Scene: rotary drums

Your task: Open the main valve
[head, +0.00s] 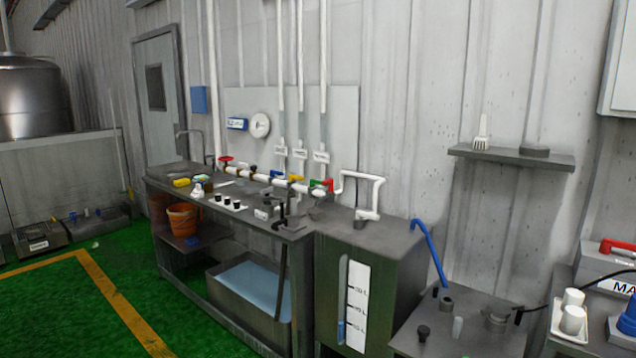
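A red lever handle (617,246) sits on a grey block (600,262) at the right edge of the head view. A white label (622,286) below it reads "MA" before the frame cuts it off. I cannot tell which of these is the main valve, or whether any is open. My gripper is not in view.
A grey workbench (236,212) stands along the wall, with an orange bucket (182,220) and a water-filled basin (213,279) below. A tall tank (390,262) with a level gauge adjoins it. Green floor (55,310) with a yellow line is clear at left.

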